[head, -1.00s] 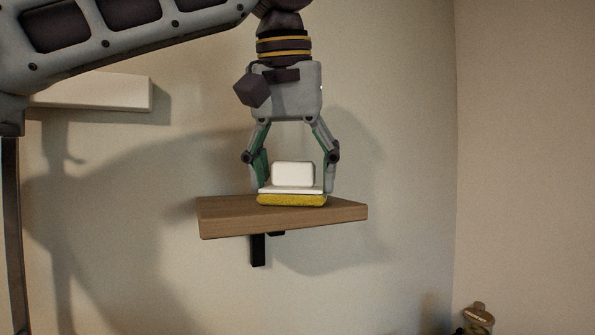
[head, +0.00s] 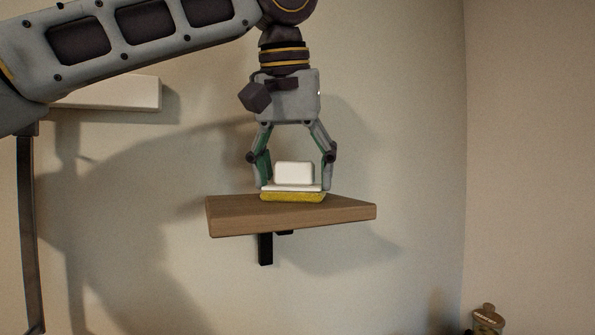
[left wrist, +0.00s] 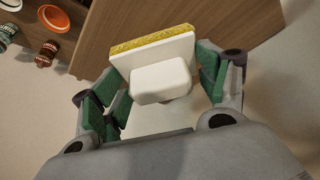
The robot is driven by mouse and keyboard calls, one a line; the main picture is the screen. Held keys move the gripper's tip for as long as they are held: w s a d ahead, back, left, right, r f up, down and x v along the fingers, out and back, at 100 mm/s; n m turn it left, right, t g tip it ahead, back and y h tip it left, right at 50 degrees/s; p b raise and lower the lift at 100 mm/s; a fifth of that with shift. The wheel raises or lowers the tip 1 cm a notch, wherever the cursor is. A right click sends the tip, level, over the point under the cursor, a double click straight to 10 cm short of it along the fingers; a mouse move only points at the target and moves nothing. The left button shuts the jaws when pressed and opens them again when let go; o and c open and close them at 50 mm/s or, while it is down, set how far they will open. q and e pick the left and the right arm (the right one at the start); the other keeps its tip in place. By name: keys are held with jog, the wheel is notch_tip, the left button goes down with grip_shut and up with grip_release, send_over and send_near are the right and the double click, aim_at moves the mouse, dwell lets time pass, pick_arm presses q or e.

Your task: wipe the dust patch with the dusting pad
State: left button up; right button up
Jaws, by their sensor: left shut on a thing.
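The dusting pad (head: 293,195) has a white block handle, a white plate and a yellow sponge underneath. My left gripper (head: 294,184) points down and is shut on the pad, one finger at each side. The pad is level, over the top of the wooden wall shelf (head: 345,212), and looks to be on it or very close to it. In the left wrist view the pad (left wrist: 163,78) sits between the green-lined fingers, with the shelf (left wrist: 225,22) behind it. I cannot make out the dust patch in either view. My right gripper is not in view.
A white box-like ledge (head: 115,93) is on the wall at the left. A dark bracket (head: 265,249) hangs under the shelf. A stoppered item (head: 488,318) shows at the lower right. Beyond the shelf in the wrist view are an orange-rimmed bowl (left wrist: 54,18) and small jars.

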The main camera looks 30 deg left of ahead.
pick_arm(q)
jog(key=shift+w+a, duration=0.4)
jog(key=shift+a, duration=0.1)
jog(key=shift+w+a, duration=0.1)
jog(key=shift+w+a+r, duration=0.1)
jog(key=shift+w+a, duration=0.8)
jog(key=shift+a, duration=0.15)
jog(key=shift+r, duration=0.1)
jog(key=shift+r, duration=2.9)
jog(key=shift+a, duration=0.1)
